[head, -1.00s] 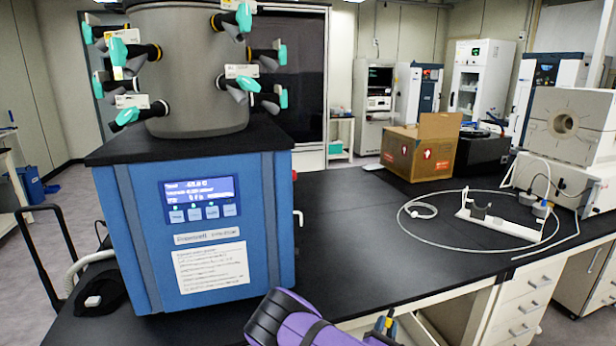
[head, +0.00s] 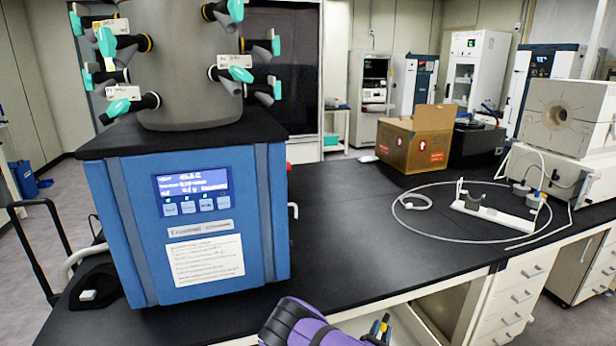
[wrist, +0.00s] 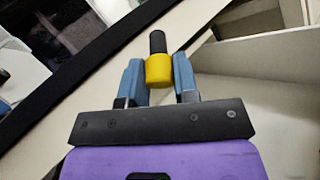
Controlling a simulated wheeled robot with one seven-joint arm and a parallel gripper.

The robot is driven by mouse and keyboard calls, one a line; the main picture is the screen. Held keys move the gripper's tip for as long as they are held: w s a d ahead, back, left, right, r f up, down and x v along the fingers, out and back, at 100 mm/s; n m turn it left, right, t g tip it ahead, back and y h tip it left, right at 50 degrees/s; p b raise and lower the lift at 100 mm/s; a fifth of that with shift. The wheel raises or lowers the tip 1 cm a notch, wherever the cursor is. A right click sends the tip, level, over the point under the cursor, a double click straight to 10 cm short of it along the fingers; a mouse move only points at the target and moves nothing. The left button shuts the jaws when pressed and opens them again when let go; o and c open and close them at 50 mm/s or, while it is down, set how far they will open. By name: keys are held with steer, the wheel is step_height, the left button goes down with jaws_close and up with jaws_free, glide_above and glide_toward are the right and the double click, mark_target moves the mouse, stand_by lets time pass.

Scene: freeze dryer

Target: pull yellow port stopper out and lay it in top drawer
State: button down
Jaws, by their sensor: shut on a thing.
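The yellow port stopper, a yellow cap with a black end, is held between the two blue fingers of my gripper (wrist: 159,66) in the wrist view; its yellow part (wrist: 159,73) shows there. My gripper (head: 380,329) is shut on it, and only a small part of both shows at the bottom of the head view. The open top drawer (head: 424,338) is beside and below my gripper under the bench edge. Its pale wall (wrist: 265,52) and inside show at the right of the wrist view. The stopper's height above the drawer floor is hard to tell.
The blue freeze dryer (head: 130,220) with its grey manifold (head: 185,70) stands on the black bench (head: 350,230). A cardboard box (head: 400,150), a looped cable and a white stand (head: 490,212) lie farther right. Closed drawers (head: 520,290) are at the right.

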steer(key=c, duration=0.8)
jaws_free()
steer(key=shift+r, duration=0.15)
